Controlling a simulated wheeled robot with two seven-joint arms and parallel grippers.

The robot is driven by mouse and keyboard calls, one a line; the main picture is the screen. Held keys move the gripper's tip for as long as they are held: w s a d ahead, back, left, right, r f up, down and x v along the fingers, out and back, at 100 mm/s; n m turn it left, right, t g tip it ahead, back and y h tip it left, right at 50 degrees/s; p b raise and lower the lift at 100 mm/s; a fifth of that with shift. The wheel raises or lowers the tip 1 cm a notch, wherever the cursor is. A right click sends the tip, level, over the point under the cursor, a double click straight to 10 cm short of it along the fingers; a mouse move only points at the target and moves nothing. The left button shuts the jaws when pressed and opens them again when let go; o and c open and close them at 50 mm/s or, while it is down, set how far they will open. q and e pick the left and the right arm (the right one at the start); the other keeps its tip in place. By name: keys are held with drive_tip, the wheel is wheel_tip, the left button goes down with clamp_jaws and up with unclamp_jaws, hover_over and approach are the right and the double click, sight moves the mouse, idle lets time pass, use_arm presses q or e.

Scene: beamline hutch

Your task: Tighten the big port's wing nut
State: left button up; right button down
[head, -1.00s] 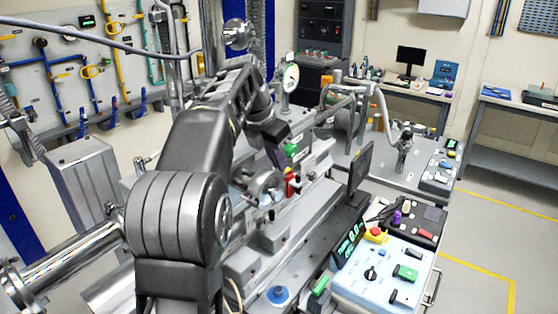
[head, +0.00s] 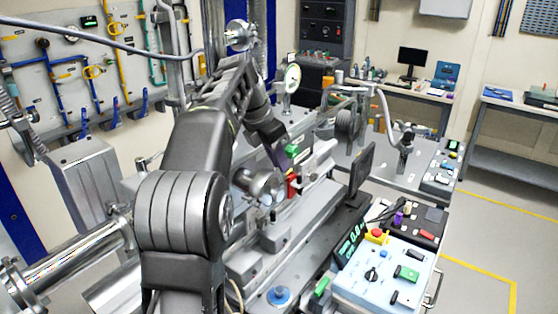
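My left arm reaches in from the bottom left, and its gripper (head: 283,163) points down over the machine in the middle of the picture. The fingers are small and partly hidden by the wrist, so I cannot tell whether they are open or shut. A round metal port (head: 262,187) sits just below and left of the gripper, on the grey machine bed. I cannot make out its wing nut. A red part (head: 292,185) stands right of the port, and a green part (head: 291,150) shows beside the gripper. My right gripper is not in view.
A blue-white control box (head: 385,275) with a red button and a dark monitor (head: 361,171) stand at the right of the machine. A round gauge (head: 292,77) rises behind the gripper. A curved metal pipe (head: 380,95) is at the right back. The floor at the far right is clear.

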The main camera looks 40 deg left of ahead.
use_arm(q)
drive_tip(key=shift+o, duration=0.8)
drive_tip(key=shift+d, duration=0.1)
